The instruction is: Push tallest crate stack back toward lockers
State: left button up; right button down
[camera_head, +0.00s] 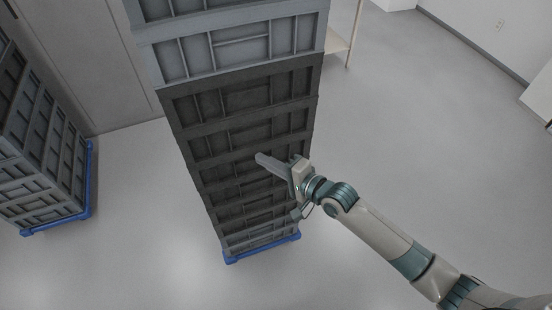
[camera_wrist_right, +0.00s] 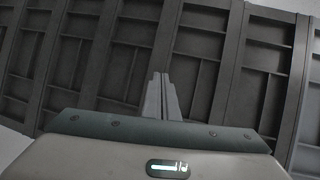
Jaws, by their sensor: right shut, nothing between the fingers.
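The tall crate stack (camera_head: 240,110) stands upright in the middle of the head view. Its upper crates are light grey, most of those below are dark grey, and it rests on a blue wheeled base (camera_head: 262,248). My right gripper (camera_head: 260,158) is shut and empty in front of the stack's dark crates. In the right wrist view the shut fingers (camera_wrist_right: 162,80) point at the ribbed crate wall (camera_wrist_right: 205,50), which fills most of the picture. I cannot tell whether the fingertips touch it. My left gripper is not in view.
A shorter grey crate stack (camera_head: 40,150) on a blue base stands at the left. Flat grey panels (camera_head: 85,60), perhaps locker doors, stand behind. A light shelf (camera_head: 338,42) is at the back right. Open floor (camera_head: 430,130) lies to the right.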

aim_at(256, 145)
dwell(0.4)
